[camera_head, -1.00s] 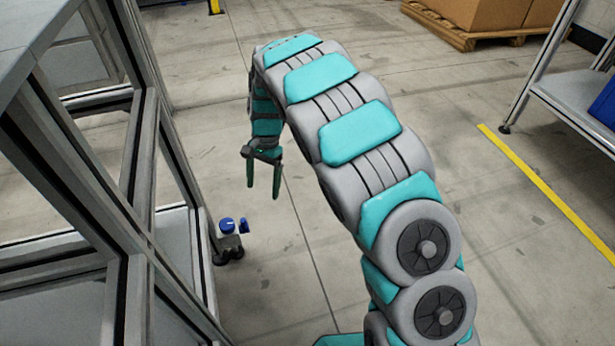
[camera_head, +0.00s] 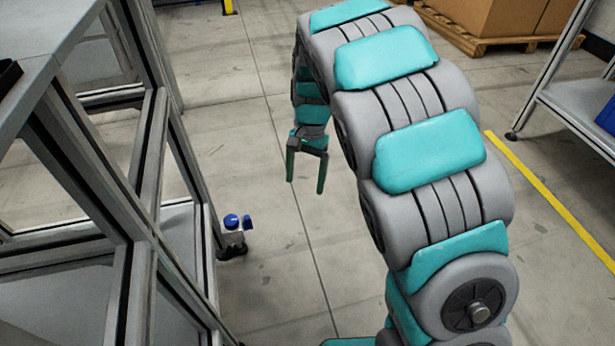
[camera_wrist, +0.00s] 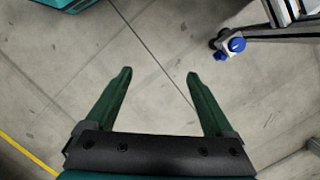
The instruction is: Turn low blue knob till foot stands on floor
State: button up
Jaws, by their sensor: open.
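The blue knob (camera_head: 231,221) sits on a small grey foot bracket at the lower corner of the metal frame, close to the floor. A smaller blue part (camera_head: 248,222) is beside it. The dark foot (camera_head: 231,252) is below the bracket; I cannot tell whether it touches the floor. In the wrist view the blue knob (camera_wrist: 237,45) is at the upper right, beyond my fingertips. My gripper (camera_head: 305,188) is open and empty, pointing down, to the right of the knob and apart from it. It also shows in the wrist view (camera_wrist: 158,75).
The metal frame (camera_head: 150,165) stands along the left. A shelf rack (camera_head: 570,110) with a blue bin is at the right, near a yellow floor line (camera_head: 550,195). Boxes on a pallet (camera_head: 480,40) are at the back. The floor around my gripper is clear.

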jog(key=shift+s, duration=0.1)
dwell(0.4)
jog(key=m+g+y+b, duration=0.1)
jog(key=m+y+b, duration=0.1)
send_near(231, 219)
jog(key=shift+x, duration=4.45)
